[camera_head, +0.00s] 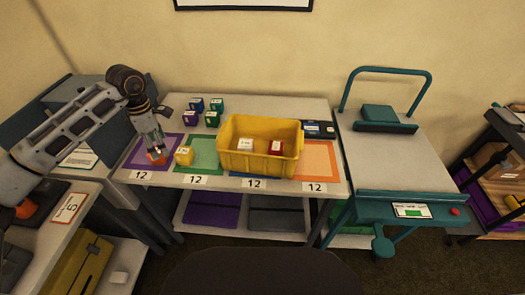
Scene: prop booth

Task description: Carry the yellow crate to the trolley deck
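The yellow crate (232,162) stands upright on the white table, over a blue mat, with a white block (245,144) and a red block (276,147) inside. The trolley deck (385,160) is the grey top of the teal-framed trolley, just right of the table. My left gripper (156,150) points down over the purple mat, left of the crate and apart from it. A small orange block (152,158) is at its fingertips; whether the fingers grip it is unclear. My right gripper is out of view.
Several blue and green blocks (212,118) stand behind. A teal box (378,113) sits at the deck's back beneath the handle (392,70); the deck's front is clear. The orange mat (318,160) is bare.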

